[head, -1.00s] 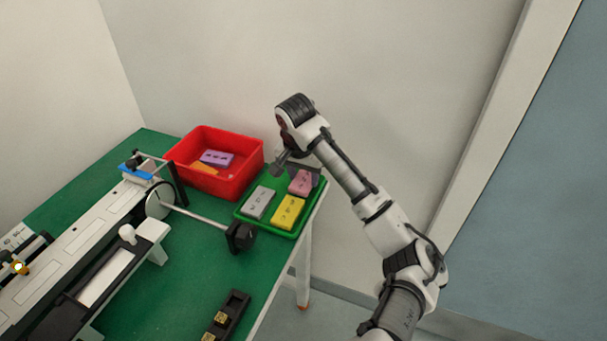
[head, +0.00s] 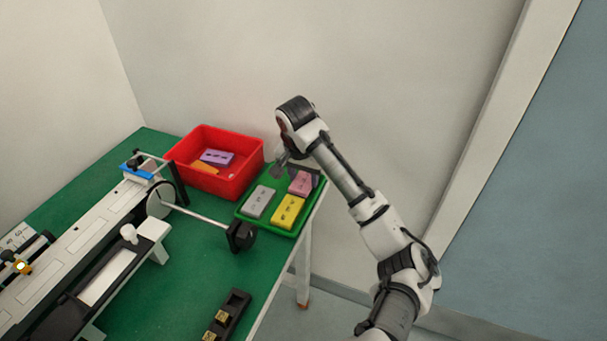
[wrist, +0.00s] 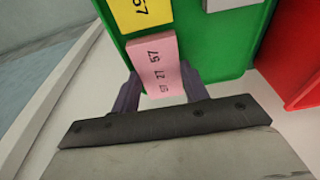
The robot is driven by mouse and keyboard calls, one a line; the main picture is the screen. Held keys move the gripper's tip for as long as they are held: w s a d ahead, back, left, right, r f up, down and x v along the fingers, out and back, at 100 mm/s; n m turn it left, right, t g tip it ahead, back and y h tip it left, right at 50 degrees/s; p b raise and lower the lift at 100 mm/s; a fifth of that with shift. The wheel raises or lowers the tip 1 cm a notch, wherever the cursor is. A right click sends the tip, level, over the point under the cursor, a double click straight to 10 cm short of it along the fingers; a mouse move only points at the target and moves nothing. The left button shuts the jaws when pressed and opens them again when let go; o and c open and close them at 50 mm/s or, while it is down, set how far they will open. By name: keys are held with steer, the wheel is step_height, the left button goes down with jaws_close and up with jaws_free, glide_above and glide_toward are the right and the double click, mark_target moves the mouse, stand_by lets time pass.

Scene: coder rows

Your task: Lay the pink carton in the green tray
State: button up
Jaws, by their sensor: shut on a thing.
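The pink carton (head: 300,183) is at the far right corner of the green tray, beside the yellow carton (head: 287,211). In the wrist view the pink carton (wrist: 157,66) shows printed digits and sits between the two fingers. The green tray (head: 268,228) lies on the table's right edge and also shows in the wrist view (wrist: 215,50). My gripper (head: 297,172) is over the tray's far end, shut on the pink carton; it also shows in the wrist view (wrist: 160,92). Whether the carton's underside touches the tray floor is hidden.
A grey carton (head: 259,201) lies in the tray's left side. A red bin (head: 221,188) with purple and orange cartons stands left of the tray. A machine with a rod and black end block (head: 240,236) is close to the tray's near left. A wall stands behind.

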steer(key=shift+f, duration=0.3)
steer(key=o, duration=0.9)
steer(key=shift+c, duration=0.2)
